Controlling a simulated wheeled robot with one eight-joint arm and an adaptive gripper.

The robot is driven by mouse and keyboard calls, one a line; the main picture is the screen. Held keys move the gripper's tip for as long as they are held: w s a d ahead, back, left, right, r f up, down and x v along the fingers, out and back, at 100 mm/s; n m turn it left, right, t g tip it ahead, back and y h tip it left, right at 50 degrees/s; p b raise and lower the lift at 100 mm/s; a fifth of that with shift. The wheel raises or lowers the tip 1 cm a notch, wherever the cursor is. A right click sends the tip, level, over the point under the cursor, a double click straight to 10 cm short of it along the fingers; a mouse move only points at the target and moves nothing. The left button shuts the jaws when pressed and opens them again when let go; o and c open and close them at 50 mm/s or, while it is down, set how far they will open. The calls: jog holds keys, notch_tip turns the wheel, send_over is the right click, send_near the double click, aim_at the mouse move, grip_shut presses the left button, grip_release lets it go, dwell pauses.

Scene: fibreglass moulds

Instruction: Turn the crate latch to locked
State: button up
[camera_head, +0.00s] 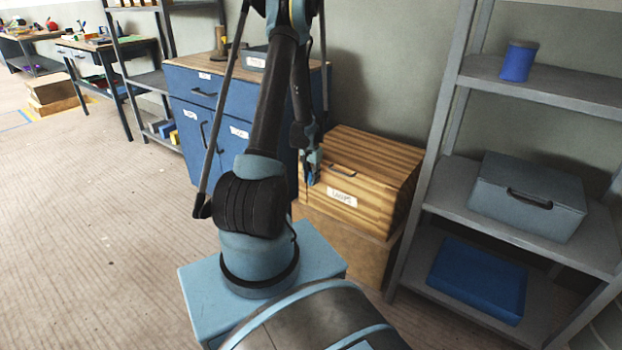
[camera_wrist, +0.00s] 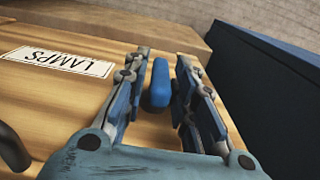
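The wooden crate (camera_head: 372,185) has a white label reading LAMPS and stands in the head view right of my arm. In the wrist view its striped wooden face (camera_wrist: 50,110) fills the left and centre, with the label upside down. The blue latch handle (camera_wrist: 158,85) stands on this face, its long side roughly in line with my fingers. My gripper (camera_wrist: 164,66) is open, with one finger on each side of the handle and narrow gaps visible. In the head view my gripper (camera_head: 313,168) is at the crate's left front; the latch cannot be made out there.
A blue cabinet (camera_head: 200,125) stands close left of the crate. A grey shelf unit (camera_head: 450,180) is on the right, with a grey box (camera_head: 530,195), a blue box (camera_head: 478,280) and a blue can (camera_head: 518,62). The floor (camera_head: 90,220) at left is clear.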

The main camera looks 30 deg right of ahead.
jog(key=shift+t+y, duration=0.6)
jog(key=shift+t, duration=0.8)
jog(key=shift+w, duration=0.1)
jog(key=o, duration=0.8)
jog(key=shift+s+r, duration=0.25)
jog(key=shift+r, duration=0.3)
jog(key=shift+v, duration=5.35)
jog(key=shift+w, duration=0.1)
